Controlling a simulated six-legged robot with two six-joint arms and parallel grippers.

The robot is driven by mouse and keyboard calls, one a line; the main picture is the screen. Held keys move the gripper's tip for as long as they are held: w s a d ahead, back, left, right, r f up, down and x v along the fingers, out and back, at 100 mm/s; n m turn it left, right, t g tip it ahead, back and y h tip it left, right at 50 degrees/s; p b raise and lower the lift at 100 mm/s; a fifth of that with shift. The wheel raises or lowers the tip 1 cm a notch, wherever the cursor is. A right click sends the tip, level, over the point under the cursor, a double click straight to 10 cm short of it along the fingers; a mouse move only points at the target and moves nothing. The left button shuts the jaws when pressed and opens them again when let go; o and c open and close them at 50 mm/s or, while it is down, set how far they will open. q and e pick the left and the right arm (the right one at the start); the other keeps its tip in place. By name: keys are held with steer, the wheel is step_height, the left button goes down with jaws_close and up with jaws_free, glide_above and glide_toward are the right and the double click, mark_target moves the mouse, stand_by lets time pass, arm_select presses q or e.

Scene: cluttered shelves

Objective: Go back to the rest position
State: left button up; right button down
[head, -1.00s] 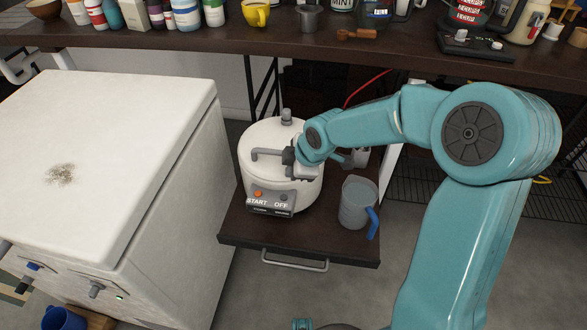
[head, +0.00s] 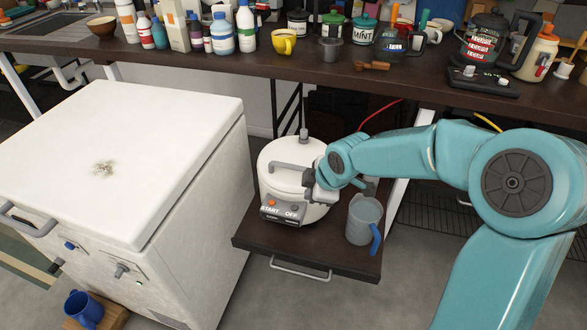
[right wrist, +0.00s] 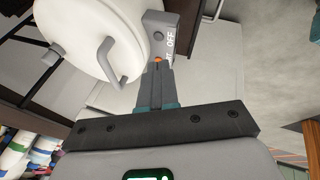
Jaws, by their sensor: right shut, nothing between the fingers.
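My right gripper (head: 312,188) is at the right front of a white cooker (head: 278,165) with a grey lid handle and START and OFF buttons. In the right wrist view its fingers (right wrist: 157,68) are shut and empty. Their tips overlap the cooker's grey button panel (right wrist: 160,35) there; I cannot tell whether they touch it. The cooker's round white lid (right wrist: 90,35) also shows in that view. The cooker stands on a dark pull-out shelf (head: 290,244). My left gripper is not in view.
A grey jug (head: 362,220) with a blue handle stands right of the cooker. A white chest freezer (head: 165,130) is on the left. The dark counter (head: 220,69) behind holds bottles, a yellow cup (head: 283,42) and several jars. A blue mug (head: 84,310) is low at the left.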

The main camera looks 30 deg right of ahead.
steer(key=s+a+f+m+g+y, duration=0.1)
steer(key=s+a+f+m+y, duration=0.15)
steer(key=a+f, duration=0.5)
steer(key=s+a+f+m+g+y, duration=0.15)
steer(key=s+a+f+m, duration=0.3)
steer(key=f, duration=0.55)
steer(key=s+a+f+m+g, duration=0.3)
steer(key=s+a+f+m, duration=0.35)
steer(key=s+f, duration=0.4)
step_height(320, 180, up, 22)
steer(key=s+p, duration=0.2)
steer(key=p, duration=1.8)
steer(key=shift+a+f, duration=0.2)
steer(key=shift+a, duration=0.2)
steer(key=shift+t, duration=0.35)
